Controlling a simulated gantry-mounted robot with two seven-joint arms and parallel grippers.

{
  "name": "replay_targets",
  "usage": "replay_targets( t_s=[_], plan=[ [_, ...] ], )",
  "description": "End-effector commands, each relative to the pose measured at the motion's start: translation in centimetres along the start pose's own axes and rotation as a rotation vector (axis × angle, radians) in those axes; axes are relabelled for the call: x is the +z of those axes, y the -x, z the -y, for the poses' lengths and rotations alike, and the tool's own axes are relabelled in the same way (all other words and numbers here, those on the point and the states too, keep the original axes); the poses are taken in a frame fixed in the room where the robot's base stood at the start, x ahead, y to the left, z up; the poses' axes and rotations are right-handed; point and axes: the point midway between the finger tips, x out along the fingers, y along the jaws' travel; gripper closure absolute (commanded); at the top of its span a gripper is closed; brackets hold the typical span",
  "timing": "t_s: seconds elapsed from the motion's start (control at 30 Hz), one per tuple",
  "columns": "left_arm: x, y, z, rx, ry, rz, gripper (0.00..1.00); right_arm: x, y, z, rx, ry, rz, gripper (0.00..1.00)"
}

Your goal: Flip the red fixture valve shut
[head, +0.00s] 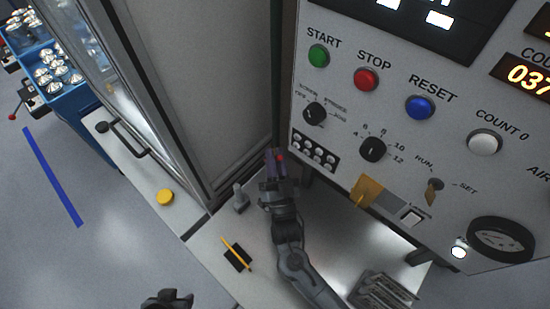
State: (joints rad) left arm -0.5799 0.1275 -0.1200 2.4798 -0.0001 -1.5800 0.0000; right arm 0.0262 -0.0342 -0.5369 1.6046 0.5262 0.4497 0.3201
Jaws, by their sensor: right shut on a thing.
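My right gripper (277,160) reaches up from the bottom right to the lower left edge of the control panel. It is shut on a small red part (281,158), which looks like the red valve's handle. Only a bit of red shows between the purplish fingers; the rest of the valve is hidden, and I cannot tell the handle's angle. My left gripper (168,300) seems to be the dark shape at the bottom edge, mostly cut off, away from the valve. Whether it is open or shut does not show.
The control panel (335,90) with buttons and knobs rises just right of my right gripper. A glass-doored cabinet (190,80) stands to the left. A grey post (240,198) and a black pad with a yellow stick (237,256) are on the light ledge nearby.

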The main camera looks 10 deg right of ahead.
Motion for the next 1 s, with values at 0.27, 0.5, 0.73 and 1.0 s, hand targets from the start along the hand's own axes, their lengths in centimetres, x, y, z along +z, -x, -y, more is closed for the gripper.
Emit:
replay_targets(
  t_s=[0.27, 0.5, 0.73, 1.0],
  plan=[
    [-0.1, 0.0, -0.2, 0.007, 0.008, -0.002, 0.57, 0.0, 0.0, 0.0, 0.000, 0.000, 0.001, 0.68],
    [-0.1, 0.0, -0.3, 0.010, 0.012, -0.002, 0.57, 0.1, 0.4, 0.0, 0.000, 0.001, 0.002, 0.68],
    [0.1, -0.4, -0.3, 0.008, 0.010, -0.002, 0.57, 0.2, 3.2, 0.0, 0.001, 0.001, 0.004, 0.68],
    [0.3, -0.9, -0.1, 0.002, 0.002, -0.001, 0.57, 0.2, 7.9, -0.1, 0.001, 0.000, 0.003, 0.68]
  ],
)
